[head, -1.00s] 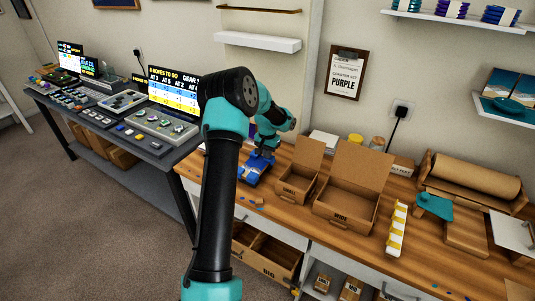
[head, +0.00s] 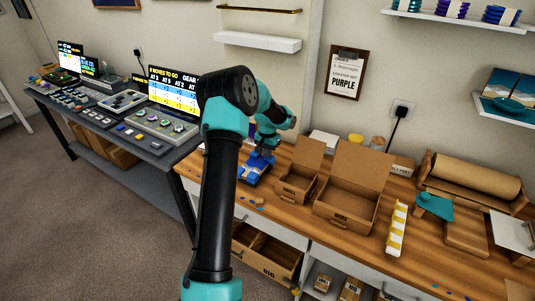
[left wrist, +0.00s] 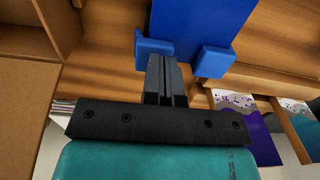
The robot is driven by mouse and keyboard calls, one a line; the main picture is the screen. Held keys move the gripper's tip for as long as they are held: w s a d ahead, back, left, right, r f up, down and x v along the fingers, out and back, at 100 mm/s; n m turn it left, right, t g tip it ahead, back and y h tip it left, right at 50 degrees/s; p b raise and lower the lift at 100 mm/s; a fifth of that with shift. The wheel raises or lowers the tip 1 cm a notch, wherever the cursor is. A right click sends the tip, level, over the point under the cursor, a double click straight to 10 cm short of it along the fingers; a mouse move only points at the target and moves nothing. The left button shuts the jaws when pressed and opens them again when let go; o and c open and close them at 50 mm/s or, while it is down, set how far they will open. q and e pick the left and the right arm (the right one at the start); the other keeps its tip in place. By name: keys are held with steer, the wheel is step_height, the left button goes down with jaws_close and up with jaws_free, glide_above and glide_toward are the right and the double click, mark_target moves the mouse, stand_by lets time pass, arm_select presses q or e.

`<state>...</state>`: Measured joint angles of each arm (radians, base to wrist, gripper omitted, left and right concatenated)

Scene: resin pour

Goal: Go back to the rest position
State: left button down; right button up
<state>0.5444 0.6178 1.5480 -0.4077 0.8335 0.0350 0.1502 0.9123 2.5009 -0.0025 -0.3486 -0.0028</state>
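My left arm rises through the middle of the head view and bends down to my left gripper (head: 262,153), over a blue stand-like object (head: 252,172) on the wooden workbench (head: 283,229). In the left wrist view the black fingers (left wrist: 166,78) lie close together, with no visible gap holding a thing. The blue object (left wrist: 198,22) is just beyond them, with two blue blocks at its near edge. Whether the fingertips touch it I cannot tell. My right gripper is not in view.
Open cardboard boxes (head: 345,203) stand right of the left gripper. A white strip with yellow pieces (head: 397,229) and a brown paper roll (head: 475,178) are farther right. A console table (head: 145,140) with screens stands left. Small blue bits lie at the bench's front.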

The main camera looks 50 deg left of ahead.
arm_select(q)
step_height(320, 180, up, 7)
stand_by(0.8)
steer(key=shift+r, duration=0.1)
